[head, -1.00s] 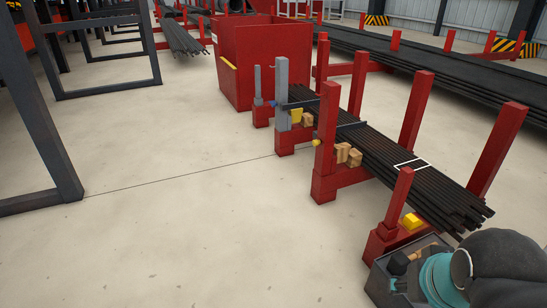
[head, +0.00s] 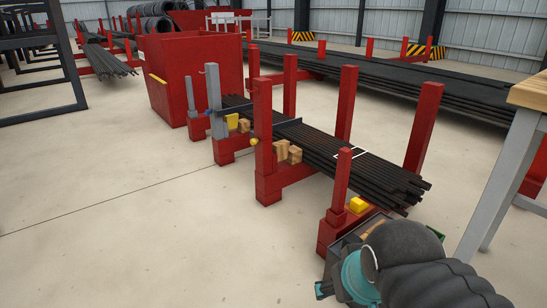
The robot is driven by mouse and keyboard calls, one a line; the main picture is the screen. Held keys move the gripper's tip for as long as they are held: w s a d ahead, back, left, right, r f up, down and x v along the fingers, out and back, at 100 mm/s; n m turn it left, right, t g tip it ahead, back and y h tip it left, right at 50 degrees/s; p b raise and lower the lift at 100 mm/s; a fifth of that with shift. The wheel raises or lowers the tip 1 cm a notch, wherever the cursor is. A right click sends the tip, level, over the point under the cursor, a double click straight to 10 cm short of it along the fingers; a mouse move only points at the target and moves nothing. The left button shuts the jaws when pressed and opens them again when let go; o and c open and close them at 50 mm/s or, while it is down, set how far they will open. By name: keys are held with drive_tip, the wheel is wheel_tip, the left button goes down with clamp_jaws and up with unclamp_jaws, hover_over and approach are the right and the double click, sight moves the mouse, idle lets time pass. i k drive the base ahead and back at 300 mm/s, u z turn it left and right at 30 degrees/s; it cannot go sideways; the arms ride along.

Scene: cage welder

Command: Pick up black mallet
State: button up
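I cannot make out a black mallet for certain. A dark open-topped box (head: 339,262) sits at the lower middle of the head view, partly hidden behind my arm. A small brown piece (head: 372,228) shows inside it; I cannot tell whether it is a mallet handle. My arm, with a dark sleeve and a teal joint, fills the lower right.
Black bars (head: 345,160) lie on a rack with red posts (head: 424,125). A red bin (head: 190,80) stands behind it. A wood-topped table (head: 530,92) with grey legs is at the right edge. The floor (head: 130,220) at left is clear.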

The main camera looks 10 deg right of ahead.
sight(352, 238)
drive_tip(key=z, duration=0.7)
drive_tip(key=k, duration=0.6)
drive_tip(key=u, duration=0.4)
drive_tip(key=i, duration=0.75)
drive_tip(key=z, duration=0.65)
drive_tip(key=i, duration=0.75)
drive_tip(key=z, duration=0.8)
